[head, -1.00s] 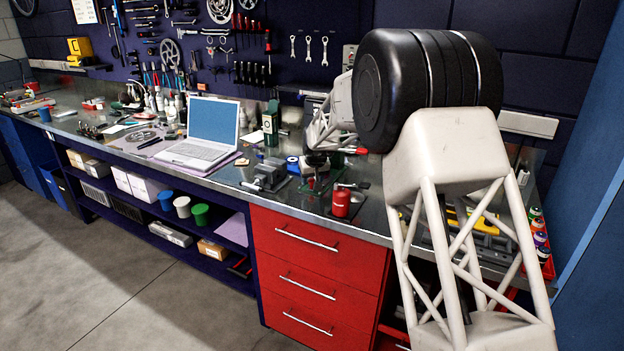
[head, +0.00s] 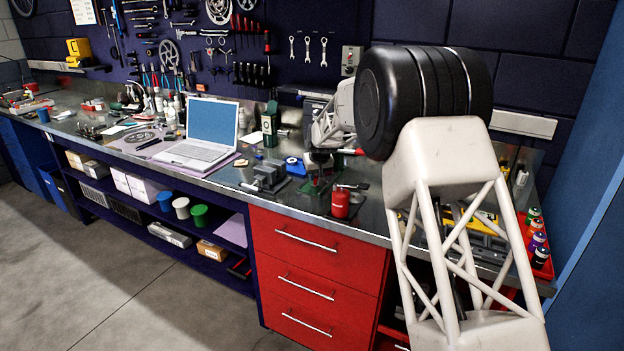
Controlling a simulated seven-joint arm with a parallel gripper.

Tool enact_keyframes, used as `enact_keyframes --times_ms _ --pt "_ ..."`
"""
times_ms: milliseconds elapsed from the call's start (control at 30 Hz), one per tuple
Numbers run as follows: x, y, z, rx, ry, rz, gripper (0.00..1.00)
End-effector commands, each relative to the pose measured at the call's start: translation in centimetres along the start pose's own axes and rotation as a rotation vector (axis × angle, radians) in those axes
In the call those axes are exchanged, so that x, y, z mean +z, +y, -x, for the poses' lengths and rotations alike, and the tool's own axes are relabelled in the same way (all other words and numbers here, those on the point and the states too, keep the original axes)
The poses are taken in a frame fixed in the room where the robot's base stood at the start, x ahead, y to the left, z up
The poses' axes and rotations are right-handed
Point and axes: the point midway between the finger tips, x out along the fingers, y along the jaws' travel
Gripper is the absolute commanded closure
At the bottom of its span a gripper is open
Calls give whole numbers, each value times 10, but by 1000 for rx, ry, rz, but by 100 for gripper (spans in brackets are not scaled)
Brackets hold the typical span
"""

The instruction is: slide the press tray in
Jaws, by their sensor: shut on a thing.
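My gripper (head: 317,160) is small and dark at the end of my pale wrist, low over the back of the bench behind the red extinguisher-shaped can. It is shut on what seems to be the press tray, a small dark green piece (head: 316,185) just below it. The jaws and the tray's edges blend together, so I cannot tell how far in the tray sits. The rest of the press is not clearly made out. My large black joint and white arm links cover the bench to the right.
A grey vise (head: 268,176), a blue tape roll (head: 296,166) and the red can (head: 340,204) stand close around my gripper. An open laptop (head: 207,134) is farther left. Coloured bottles (head: 536,240) stand at the right end. Red drawers (head: 312,272) lie below the bench edge.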

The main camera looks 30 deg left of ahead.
Motion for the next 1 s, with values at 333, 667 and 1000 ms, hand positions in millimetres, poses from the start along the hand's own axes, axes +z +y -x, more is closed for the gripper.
enact_keyframes --times_ms 333,667,1000 --pt "-10 11 -4 0 1 1 100" --pt "-10 11 -4 0 1 1 49" --pt "-10 10 0 0 1 1 49"
